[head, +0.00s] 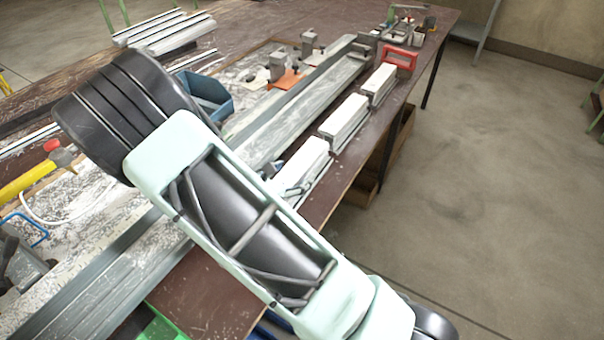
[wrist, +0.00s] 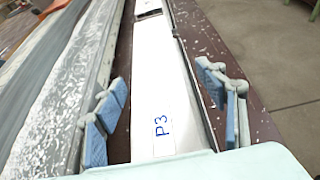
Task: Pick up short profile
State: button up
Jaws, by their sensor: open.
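A short profile with a white top marked "P3" (wrist: 160,90) runs lengthwise through the middle of the wrist view. My gripper (wrist: 166,108) is open, with blue-padded fingers on the left and right of this profile. Gaps show between the pads and its sides; I see no contact. In the head view, three short white-topped profiles lie in a row along the bench's right edge: a near one (head: 304,160), a middle one (head: 344,117) and a far one (head: 379,83). My arm covers part of the near one and hides my gripper there.
A long grey metal profile (head: 300,105) lies left of the row. A blue bin (head: 207,97), orange clamp parts (head: 287,79) and a red frame (head: 400,58) stand on the brown bench (head: 205,300). Open floor (head: 480,190) lies beyond its right edge.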

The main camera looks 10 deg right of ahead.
aim_at(306, 157)
jog(key=x, duration=0.2)
jog(key=shift+w+d, duration=0.15)
jog(key=shift+w, duration=0.05)
jog(key=c, duration=1.6)
jog(key=shift+o, duration=0.2)
jog(key=shift+r, duration=0.5)
notch_tip(306, 157, up, 2)
jog(key=shift+r, duration=0.1)
jog(key=s+r, duration=0.1)
jog(key=r, duration=0.1)
jog(key=s+r, duration=0.1)
jog(key=s, duration=0.1)
jog(key=s+r, duration=0.1)
jog(key=r, duration=0.1)
jog(key=shift+s+a+r, duration=0.3)
jog(key=shift+s, duration=0.1)
jog(key=s+r, duration=0.4)
jog(key=s, duration=0.5)
jog(key=w+m+g+h+p, duration=0.1)
jog(key=w+p, duration=0.4)
jog(key=w, duration=0.3)
jog(key=shift+w+d+m+p, duration=0.3)
jog(key=shift+w+d+p, duration=0.05)
jog(key=shift+d+p, duration=0.05)
